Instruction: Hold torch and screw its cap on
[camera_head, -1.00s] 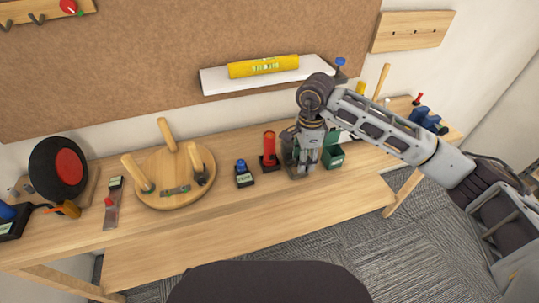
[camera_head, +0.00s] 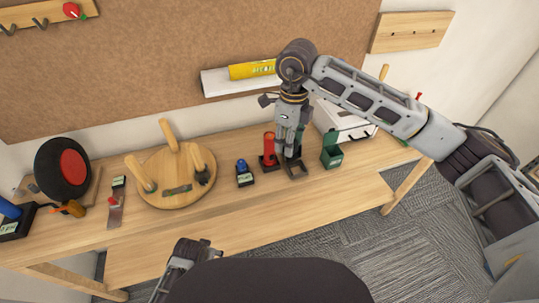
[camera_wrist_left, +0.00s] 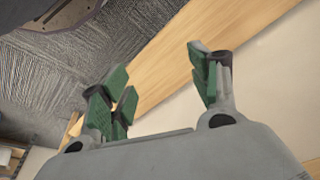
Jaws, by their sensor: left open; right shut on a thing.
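My right gripper (camera_head: 290,146) is shut, pointing down over a dark square stand (camera_head: 297,172) on the workbench. The thing in its fingers is mostly hidden; I take it to be the torch. A red cylinder (camera_head: 268,146) stands upright in a black base just left of this gripper. A small blue-topped piece (camera_head: 242,165) sits in a black labelled holder further left; I cannot tell whether it is the cap. My left gripper (camera_head: 194,247) is low at the front edge, partly hidden. In the left wrist view its green-padded fingers (camera_wrist_left: 160,85) are open and empty.
A round wooden piece with upright pegs (camera_head: 176,190) lies left on the bench (camera_head: 225,215). A green box (camera_head: 331,152) stands right of my right gripper. The bench's front strip is clear.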

